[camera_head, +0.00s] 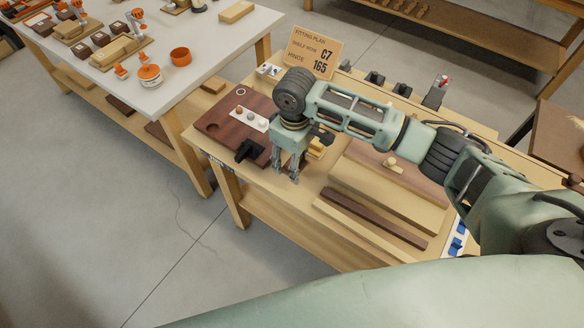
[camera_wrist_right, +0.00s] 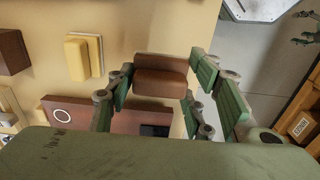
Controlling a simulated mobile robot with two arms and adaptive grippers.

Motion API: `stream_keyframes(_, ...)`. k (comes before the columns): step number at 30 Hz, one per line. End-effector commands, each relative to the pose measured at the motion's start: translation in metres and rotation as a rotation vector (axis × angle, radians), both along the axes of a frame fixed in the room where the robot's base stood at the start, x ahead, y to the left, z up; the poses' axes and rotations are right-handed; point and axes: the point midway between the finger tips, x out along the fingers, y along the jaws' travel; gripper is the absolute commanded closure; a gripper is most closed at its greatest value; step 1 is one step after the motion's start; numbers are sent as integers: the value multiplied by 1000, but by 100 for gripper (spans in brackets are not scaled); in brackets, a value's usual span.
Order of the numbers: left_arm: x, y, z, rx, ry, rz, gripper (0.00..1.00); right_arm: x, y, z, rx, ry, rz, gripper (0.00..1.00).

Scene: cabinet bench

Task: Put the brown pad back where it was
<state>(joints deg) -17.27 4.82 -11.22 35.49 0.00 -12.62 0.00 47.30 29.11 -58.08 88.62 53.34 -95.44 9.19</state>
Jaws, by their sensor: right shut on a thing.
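My right gripper (camera_head: 287,172) is over the front edge of the bench in the head view. In the right wrist view the fingers of my right gripper (camera_wrist_right: 160,78) are shut on a brown pad (camera_wrist_right: 160,76), one finger on each side. I cannot make out the held pad in the head view, where the gripper covers that spot. A yellow pad (camera_wrist_right: 80,57) on a pale base lies on the bench nearby. Another brown block (camera_wrist_right: 11,52) is at the left edge of the wrist view. My left gripper is not in view.
A dark red board (camera_head: 222,122) with a ring and a black piece (camera_head: 249,151) lies left of my gripper. A sign (camera_head: 314,52) stands behind. Long wooden boards (camera_head: 375,196) lie on the right. A white table (camera_head: 205,45) stands at the upper left.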

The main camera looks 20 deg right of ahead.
Motion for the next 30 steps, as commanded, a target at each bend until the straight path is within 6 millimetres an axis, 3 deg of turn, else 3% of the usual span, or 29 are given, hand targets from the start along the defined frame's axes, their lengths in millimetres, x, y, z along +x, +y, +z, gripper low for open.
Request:
stream_keyframes(4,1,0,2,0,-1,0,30,2,6,-8,-1,1,0,73)
stream_keyframes(12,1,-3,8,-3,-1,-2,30,2,6,-42,-1,0,0,73)
stream_keyframes(24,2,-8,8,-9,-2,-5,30,2,6,-48,-1,-1,0,73)
stream_keyframes(25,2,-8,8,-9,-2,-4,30,2,6,-48,-1,-2,0,50)
stream_keyframes(30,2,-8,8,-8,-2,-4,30,2,6,-47,-2,-1,0,36)
